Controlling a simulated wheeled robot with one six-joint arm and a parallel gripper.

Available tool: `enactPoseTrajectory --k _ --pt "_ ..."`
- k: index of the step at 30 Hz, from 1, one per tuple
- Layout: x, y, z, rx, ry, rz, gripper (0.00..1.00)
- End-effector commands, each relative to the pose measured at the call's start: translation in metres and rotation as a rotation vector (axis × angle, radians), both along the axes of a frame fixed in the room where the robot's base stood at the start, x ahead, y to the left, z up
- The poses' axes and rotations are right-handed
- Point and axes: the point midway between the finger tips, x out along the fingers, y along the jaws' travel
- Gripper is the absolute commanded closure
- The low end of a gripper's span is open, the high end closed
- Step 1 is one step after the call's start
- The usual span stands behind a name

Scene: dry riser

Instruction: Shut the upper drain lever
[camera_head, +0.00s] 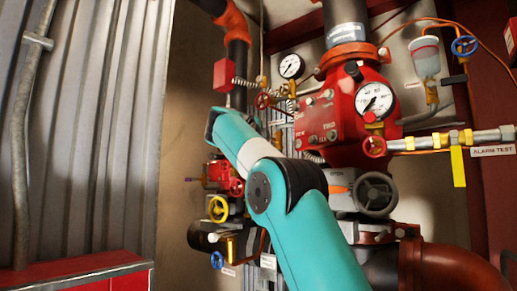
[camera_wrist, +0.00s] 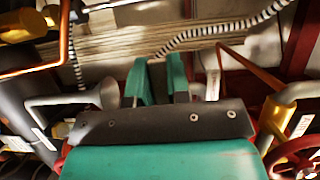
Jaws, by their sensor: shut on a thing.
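My gripper (camera_wrist: 158,82) shows in the wrist view, its two teal fingers close together around a narrow grey piece. This piece is probably the upper drain lever, but its outline is mostly hidden by the fingers and the dark gripper body. In the head view my teal and white arm reaches up and left to the pipework, and my fingertips are hidden behind it. I cannot make out the upper drain lever in the head view or tell its angle.
A red valve body (camera_head: 322,120) with gauges stands right of my arm. A yellow lever (camera_head: 458,167) hangs by the "ALARM TEST" label (camera_head: 492,150). In the wrist view, a grey flared pipe (camera_wrist: 70,99) lies left of the fingers.

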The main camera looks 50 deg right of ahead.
Motion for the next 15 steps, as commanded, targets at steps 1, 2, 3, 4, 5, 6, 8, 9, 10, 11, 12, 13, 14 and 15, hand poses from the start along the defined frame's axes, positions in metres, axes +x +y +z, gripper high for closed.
enactPoseTrajectory --k 1,2,3,4,5,6,8,9,10,11,12,13,14,15 --pt "0.0002 -0.0002 -0.0017 0.002 -0.013 -0.001 1.0" --pt "0.0001 -0.0003 -0.0012 0.004 -0.021 -0.001 1.0" --pt "0.0 -0.0003 -0.0007 0.004 -0.029 -0.002 1.0" --pt "0.0 -0.0003 -0.0002 0.004 -0.035 -0.002 1.0" --pt "-0.0001 -0.0003 0.0002 0.004 -0.039 -0.002 1.0" --pt "-0.0002 -0.0003 0.0006 0.006 -0.044 -0.002 1.0" --pt "-0.0001 -0.0003 0.0011 0.006 -0.049 -0.002 1.0" --pt "-0.0003 -0.0003 0.0013 0.006 -0.051 -0.002 1.0" --pt "-0.0003 -0.0003 0.0014 0.006 -0.052 -0.002 1.0" --pt "-0.0003 -0.0003 0.0015 0.006 -0.053 -0.002 1.0" --pt "-0.0003 -0.0003 0.0016 0.006 -0.054 -0.002 1.0" --pt "-0.0003 -0.0003 0.0016 0.006 -0.054 -0.002 1.0" --pt "-0.0002 -0.0003 0.0017 0.006 -0.054 -0.002 1.0" --pt "-0.0003 -0.0003 0.0016 0.006 -0.054 -0.002 1.0"
